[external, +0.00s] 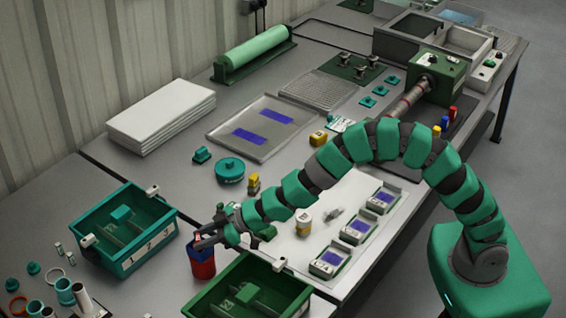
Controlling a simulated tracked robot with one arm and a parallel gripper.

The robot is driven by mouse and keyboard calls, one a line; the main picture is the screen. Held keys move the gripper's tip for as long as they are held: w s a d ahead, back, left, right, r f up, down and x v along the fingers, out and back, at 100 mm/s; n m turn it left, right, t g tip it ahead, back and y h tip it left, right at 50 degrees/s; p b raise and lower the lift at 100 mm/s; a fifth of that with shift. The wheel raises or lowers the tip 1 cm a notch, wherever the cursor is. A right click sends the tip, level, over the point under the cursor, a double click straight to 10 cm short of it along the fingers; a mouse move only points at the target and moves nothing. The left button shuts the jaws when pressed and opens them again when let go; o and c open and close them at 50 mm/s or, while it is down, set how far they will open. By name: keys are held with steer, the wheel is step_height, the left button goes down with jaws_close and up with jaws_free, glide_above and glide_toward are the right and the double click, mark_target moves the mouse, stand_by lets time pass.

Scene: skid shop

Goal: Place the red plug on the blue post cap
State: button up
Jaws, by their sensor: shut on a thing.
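My gripper (200,239) is at the left end of my outstretched green arm, between two green trays. It is shut on a small red piece that shows only in part between the fingers; it appears to be the red plug. Directly below the fingers stands a red and blue cylinder (203,268). The fingers hide part of its top, so I cannot tell whether the held piece touches it. At the far right, small red, blue (445,122) and yellow pieces stand in a row on a dark strip. I cannot tell which blue thing is the post cap.
A green divided tray (172,238) stands left of my gripper, and another green tray (300,299) stands close on its right. Several tubes and rings (66,292) are at the lower left. A white pot (304,222) and small labelled trays stand on the white board.

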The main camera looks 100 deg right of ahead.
steer(key=o, duration=1)
steer(key=shift+f, duration=0.15)
steer(key=v, duration=1.2)
steer(key=shift+p, duration=0.3)
